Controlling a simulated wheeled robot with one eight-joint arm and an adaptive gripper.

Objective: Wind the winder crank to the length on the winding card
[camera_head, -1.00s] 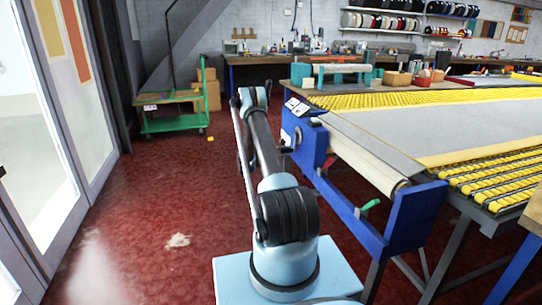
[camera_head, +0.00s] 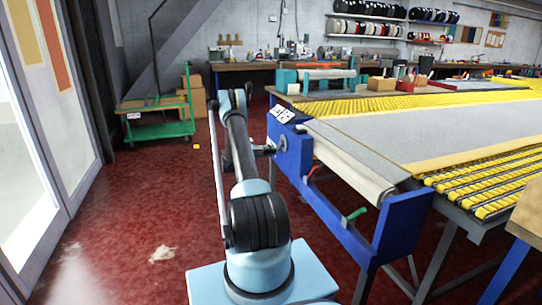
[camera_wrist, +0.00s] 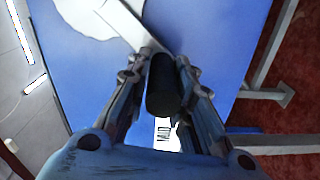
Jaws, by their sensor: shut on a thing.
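The winder crank has a grey hub disc (camera_head: 283,143) on the blue end frame (camera_head: 295,160) of the roller stand. In the wrist view the crank's pale metal arm (camera_wrist: 125,24) runs from the disc to a black handle (camera_wrist: 162,88). My gripper (camera_wrist: 165,72) is shut on this handle, one finger on each side. In the head view my gripper (camera_head: 268,150) is small beside the hub and its grip is hard to see. White cards with dark marks (camera_head: 282,114) sit on top of the frame; their writing is unreadable.
A pale roller (camera_head: 350,168) spans the blue frame, with a red lever (camera_head: 313,171) and a green lever (camera_head: 356,214). The long table (camera_head: 400,135) with yellow strips fills the right. A green cart (camera_head: 155,128) stands at the back left. The red floor between is open.

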